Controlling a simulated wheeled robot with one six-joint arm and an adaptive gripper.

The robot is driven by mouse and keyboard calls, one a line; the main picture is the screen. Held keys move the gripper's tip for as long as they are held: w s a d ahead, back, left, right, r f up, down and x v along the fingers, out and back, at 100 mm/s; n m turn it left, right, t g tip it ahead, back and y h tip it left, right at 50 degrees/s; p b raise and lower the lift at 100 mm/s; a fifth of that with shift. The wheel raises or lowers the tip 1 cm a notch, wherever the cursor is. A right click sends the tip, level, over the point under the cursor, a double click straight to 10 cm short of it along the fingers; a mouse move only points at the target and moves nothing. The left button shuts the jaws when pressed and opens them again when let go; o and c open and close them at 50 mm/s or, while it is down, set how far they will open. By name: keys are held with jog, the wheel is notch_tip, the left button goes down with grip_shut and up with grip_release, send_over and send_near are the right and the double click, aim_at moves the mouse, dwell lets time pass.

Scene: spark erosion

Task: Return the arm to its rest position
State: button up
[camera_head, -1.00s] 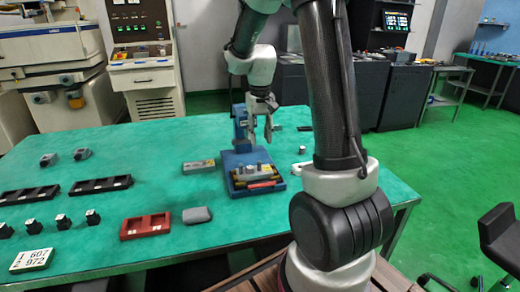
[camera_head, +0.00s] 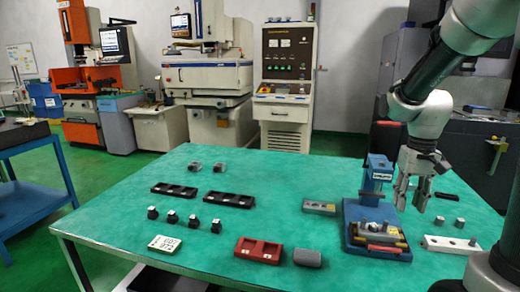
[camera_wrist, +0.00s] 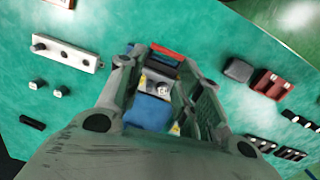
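My gripper (camera_head: 411,200) hangs pointing down above the right part of the green table. Its two fingers are apart with nothing between them. It is above and slightly right of a blue fixture (camera_head: 352,207) that bears a grey metal part (camera_head: 375,230) and a red bar. In the wrist view my gripper (camera_wrist: 158,75) also shows open, with the blue fixture (camera_wrist: 147,112) partly visible below and between the fingers. My arm's upper links show at the right edge in the head view.
The green table (camera_head: 200,230) holds black trays (camera_head: 228,199), a red tray (camera_head: 259,250), a grey block (camera_head: 307,258), a number plate (camera_head: 164,243) and several small black pieces. A light bar (camera_head: 450,245) lies at right. A blue cart (camera_head: 40,185) and machines stand around.

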jog(key=s+a+r+n+t, duration=0.1)
jog(key=s+a+r+t, duration=0.1)
jog(key=s+r, duration=0.3)
jog(key=s+a+r+t, duration=0.1)
jog(key=s+r+t, duration=0.2)
jog(key=s, duration=0.7)
notch_tip(320, 180, up, 2)
jog(key=shift+a+r+n, duration=0.1)
jog(key=shift+a+n, duration=0.25)
jog(key=shift+n, duration=0.05)
